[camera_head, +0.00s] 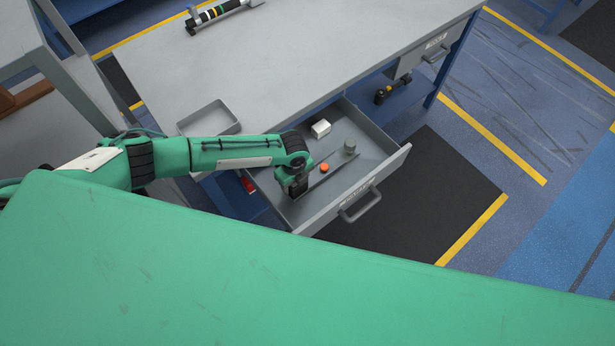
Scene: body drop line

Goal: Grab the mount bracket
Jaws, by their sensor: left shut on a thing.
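My left arm reaches in from the left, and its gripper (297,188) points down inside the open drawer (390,164), near its left end. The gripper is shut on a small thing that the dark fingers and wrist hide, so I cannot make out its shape. I cannot clearly identify the mount bracket in this view. In the drawer, to the right of the gripper, are a white block (321,129), an orange round piece (323,168), a grey cylinder (350,146) and a thin dark rod (319,182). My right gripper is not in view.
The drawer hangs under a grey workbench (300,50) with blue legs. An empty grey tray (209,119) sits on the bench beside my forearm, and a striped tool (217,13) lies at the back. A dark mat (430,200) covers the floor past the drawer handle (361,206).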

